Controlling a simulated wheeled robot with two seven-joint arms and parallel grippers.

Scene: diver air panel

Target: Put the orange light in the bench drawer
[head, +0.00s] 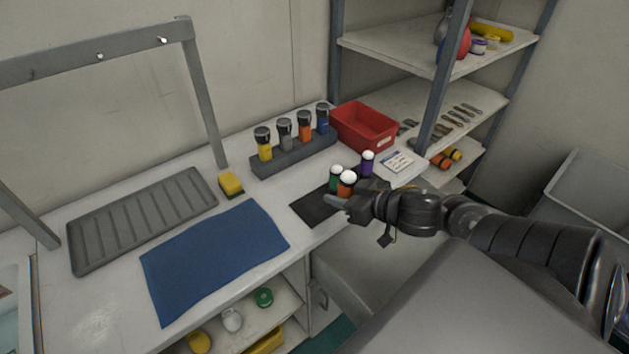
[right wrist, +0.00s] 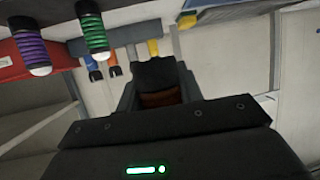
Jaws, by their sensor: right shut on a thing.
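The orange light (head: 347,184), with a white domed top, stands upright at the right end of the bench. My right gripper (head: 345,203) is shut on it; in the right wrist view its dull orange body (right wrist: 160,98) shows between the fingers. A green light (head: 335,178) and a purple light (head: 367,163) stand close behind it. I cannot tell whether the orange light touches the black mat (head: 311,210). A pale grey surface (head: 365,262) below the bench's front edge may be the drawer; its opening is not clear. My left gripper is out of view.
A rack (head: 286,158) of several dark-capped torches and a red bin (head: 366,125) stand behind. A blue cloth (head: 213,257), a yellow sponge (head: 230,184) and a grey ribbed tray (head: 140,218) lie to the left. Shelving with a post (head: 442,85) stands at right.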

